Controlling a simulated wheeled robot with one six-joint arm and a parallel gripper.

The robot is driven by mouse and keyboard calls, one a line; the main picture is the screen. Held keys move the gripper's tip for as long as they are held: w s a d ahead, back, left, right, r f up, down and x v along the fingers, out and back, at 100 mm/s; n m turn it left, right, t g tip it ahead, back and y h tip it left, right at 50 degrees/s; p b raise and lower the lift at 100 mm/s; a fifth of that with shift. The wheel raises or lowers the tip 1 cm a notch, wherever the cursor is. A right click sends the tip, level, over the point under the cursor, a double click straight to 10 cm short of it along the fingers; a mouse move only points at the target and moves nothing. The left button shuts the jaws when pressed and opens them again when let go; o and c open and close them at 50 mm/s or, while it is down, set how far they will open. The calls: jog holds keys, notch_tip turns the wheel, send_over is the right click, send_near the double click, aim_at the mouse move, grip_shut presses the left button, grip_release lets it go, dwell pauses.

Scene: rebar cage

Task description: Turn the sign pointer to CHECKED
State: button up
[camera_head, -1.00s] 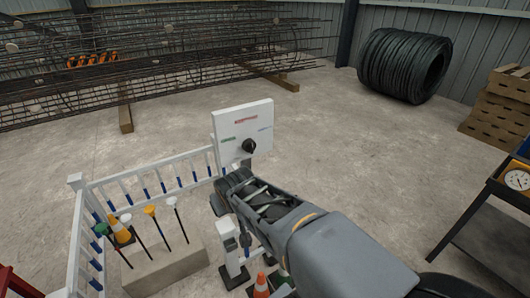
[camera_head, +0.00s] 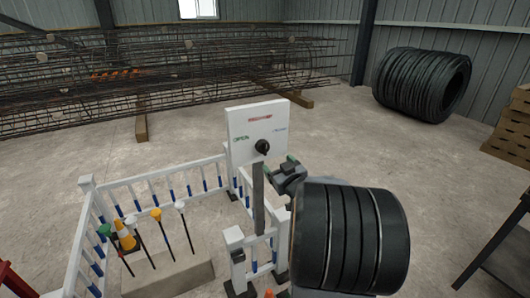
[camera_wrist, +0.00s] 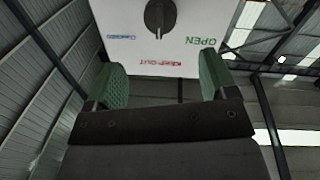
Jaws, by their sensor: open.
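The black pointer knob (camera_head: 262,147) sits below the labels at the centre. In the wrist view the board is upside down, and the knob (camera_wrist: 160,15) shows at the top edge; its narrow end appears turned toward the red KEEP OUT label. My gripper (camera_head: 279,168) is open and empty, just below and right of the knob, with green finger pads (camera_wrist: 163,82).
The white fence (camera_head: 155,190) encloses a concrete block (camera_head: 180,275) with several coloured-top rods and a traffic cone (camera_head: 126,235). A rebar cage (camera_head: 190,65) lies behind. A black coil (camera_head: 422,80) and pallets (camera_head: 510,125) stand at right. The floor behind the sign is clear.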

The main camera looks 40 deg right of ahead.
aim_at(266, 150)
jog(key=x, duration=1.1)
jog(key=c, duration=0.9)
jog(key=shift+r+m+p, duration=0.1)
jog(key=shift+m+p, duration=0.2)
jog(key=shift+p, duration=0.1)
jog(key=m+p, duration=0.2)
jog(key=m, duration=0.2)
jog(key=shift+r+m+p, duration=0.15)
jog(key=shift+m+p, duration=0.15)
jog(key=shift+p, duration=0.05)
jog(key=m+p, duration=0.3)
jog(key=m, duration=0.1)
jog(key=shift+m+y, duration=0.3)
jog(key=shift+y, duration=0.1)
jog(key=shift+m+g+p, duration=0.3)
jog(key=shift+m+p, duration=0.2)
jog(key=shift+m, duration=0.3)
